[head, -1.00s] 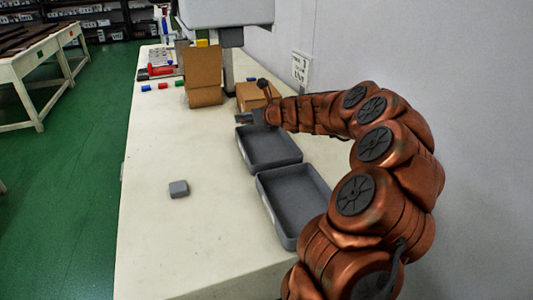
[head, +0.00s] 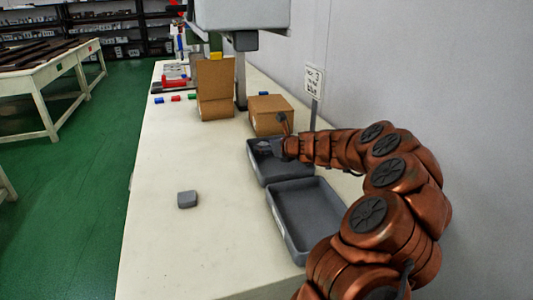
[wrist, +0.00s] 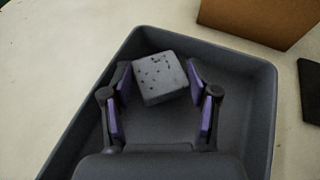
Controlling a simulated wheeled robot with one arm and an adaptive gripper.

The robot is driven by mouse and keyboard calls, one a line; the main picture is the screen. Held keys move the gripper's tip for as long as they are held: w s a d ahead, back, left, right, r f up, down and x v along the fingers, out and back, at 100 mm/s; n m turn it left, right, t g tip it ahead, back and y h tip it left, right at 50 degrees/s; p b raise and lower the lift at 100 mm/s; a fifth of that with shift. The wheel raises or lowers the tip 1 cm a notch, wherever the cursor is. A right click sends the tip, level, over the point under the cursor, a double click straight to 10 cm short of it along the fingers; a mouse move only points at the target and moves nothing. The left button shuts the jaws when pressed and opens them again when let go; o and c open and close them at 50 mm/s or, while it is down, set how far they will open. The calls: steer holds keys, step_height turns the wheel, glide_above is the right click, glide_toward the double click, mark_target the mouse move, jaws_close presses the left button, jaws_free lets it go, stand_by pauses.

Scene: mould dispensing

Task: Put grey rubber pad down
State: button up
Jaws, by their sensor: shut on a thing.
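A grey pad (wrist: 160,77), block-like with dark specks, sits between my gripper's two purple-lined fingers in the wrist view, slightly turned. My gripper (wrist: 160,88) is shut on it. Beneath them is the far grey tray (wrist: 262,120), whose walls surround the pad in that view. In the head view my gripper (head: 268,150) is over the inside of this far tray (head: 285,176), and the held pad is hard to make out. Whether the pad touches the tray floor cannot be told.
A near grey tray (head: 300,208) stands empty beside the far one. Another small grey pad (head: 187,199) lies alone on the pale table (head: 165,245). Cardboard boxes (head: 268,117) (head: 215,90) stand behind. The table's left part is mostly clear.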

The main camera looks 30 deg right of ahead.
steer(key=shift+f, duration=0.85)
steer(key=o, duration=0.9)
steer(key=shift+s+r, duration=0.3)
steer(key=shift+s, duration=0.1)
steer(key=shift+p+v, duration=1)
steer(key=shift+v, duration=4.5)
